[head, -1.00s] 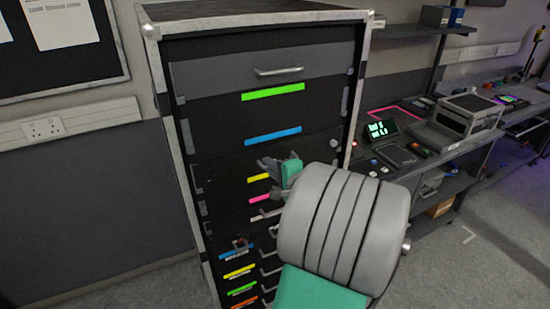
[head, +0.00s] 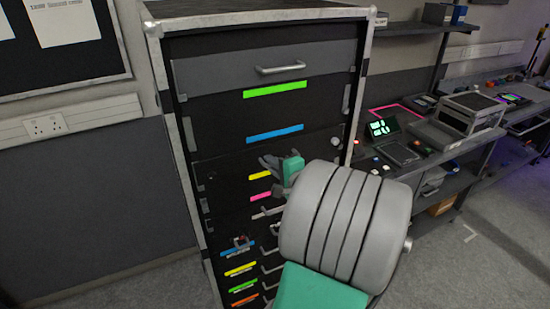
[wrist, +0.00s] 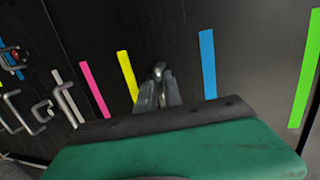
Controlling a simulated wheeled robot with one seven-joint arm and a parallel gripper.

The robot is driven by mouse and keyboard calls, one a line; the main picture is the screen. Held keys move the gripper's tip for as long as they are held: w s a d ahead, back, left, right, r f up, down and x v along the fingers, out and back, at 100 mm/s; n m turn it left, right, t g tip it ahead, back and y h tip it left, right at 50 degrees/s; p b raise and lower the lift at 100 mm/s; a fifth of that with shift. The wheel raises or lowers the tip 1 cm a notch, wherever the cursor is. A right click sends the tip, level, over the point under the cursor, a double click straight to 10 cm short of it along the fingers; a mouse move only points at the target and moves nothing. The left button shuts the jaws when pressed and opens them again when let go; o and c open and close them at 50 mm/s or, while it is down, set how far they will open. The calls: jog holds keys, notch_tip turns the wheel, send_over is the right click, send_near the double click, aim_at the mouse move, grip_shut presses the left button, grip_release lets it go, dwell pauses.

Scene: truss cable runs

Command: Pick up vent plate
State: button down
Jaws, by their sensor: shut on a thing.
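The black vent plate (head: 225,170) appears to be the dark panel on the front of the tall cabinet, around the yellow strip. Its outline is hard to tell from the black drawers. My gripper (head: 268,162) is at the panel front, just above the yellow strip. In the wrist view, my gripper (wrist: 158,80) has its metal fingers close together on a small silver grip, between the yellow and blue strips. The green and grey parts of my arm hide the lower right of the cabinet front. The plate's far edges are not clear.
The cabinet (head: 183,120) has a grey top drawer (head: 225,74) and several small handled drawers with coloured strips below. A desk with a keypad, display and grey box (head: 470,112) stands to the right.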

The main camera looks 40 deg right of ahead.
jog(key=s+a+r+p, duration=0.1)
jog(key=s+a+r, duration=0.1)
jog(key=s+r, duration=0.7)
jog(key=shift+p+v, duration=0.4)
jog(key=shift+v, duration=2.05)
jog(key=shift+d, duration=0.2)
